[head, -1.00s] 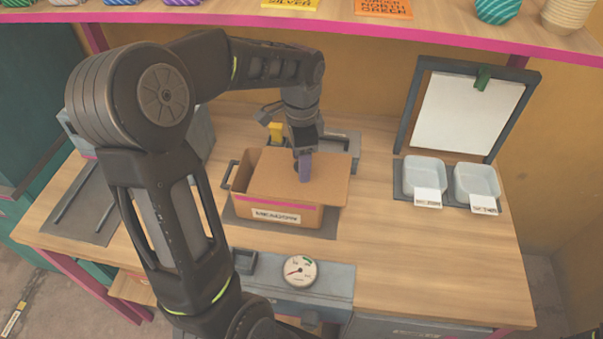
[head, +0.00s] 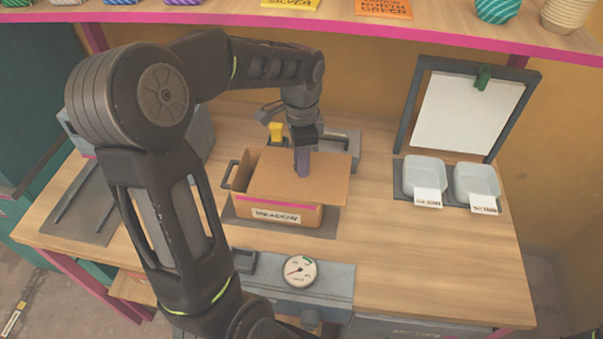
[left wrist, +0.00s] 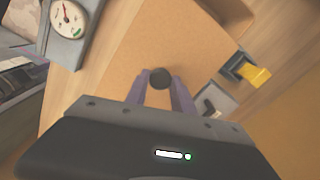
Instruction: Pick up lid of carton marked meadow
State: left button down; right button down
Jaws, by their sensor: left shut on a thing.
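The carton (head: 243,207) is a brown cardboard box with a pink stripe and a white label reading MEADOW (head: 276,215). It stands on a dark mat on the workbench. Its flat brown lid (head: 328,183) lies over the right part of the opening, and the left part of the box is open. The lid also fills the middle of the left wrist view (left wrist: 185,45). My left gripper (head: 303,170) points down at the lid. In the left wrist view its purple fingers (left wrist: 161,82) are shut on the lid's dark round knob (left wrist: 160,77). My right gripper is not in view.
A press with a round gauge (head: 300,271) is at the front edge. Two white trays (head: 424,177) (head: 476,182) and a framed white board (head: 467,113) stand at the right. A yellow-handled device (head: 276,131) is behind the carton. A shelf (head: 330,23) runs above. The right front bench is clear.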

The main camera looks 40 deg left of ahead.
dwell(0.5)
pick_arm(q)
jog(key=shift+r, duration=0.55)
notch_tip(320, 180, up, 9)
jog(key=b, duration=0.1)
jog(key=shift+a, duration=0.1)
jog(key=shift+y, duration=0.3)
jog(key=s+a+f+p, duration=0.1)
jog(key=a, duration=0.1)
jog(key=s+a+f+p, duration=0.1)
jog(key=a, duration=0.1)
jog(key=shift+s+f, duration=0.15)
jog(key=shift+f, duration=0.2)
jog(key=shift+f, duration=0.15)
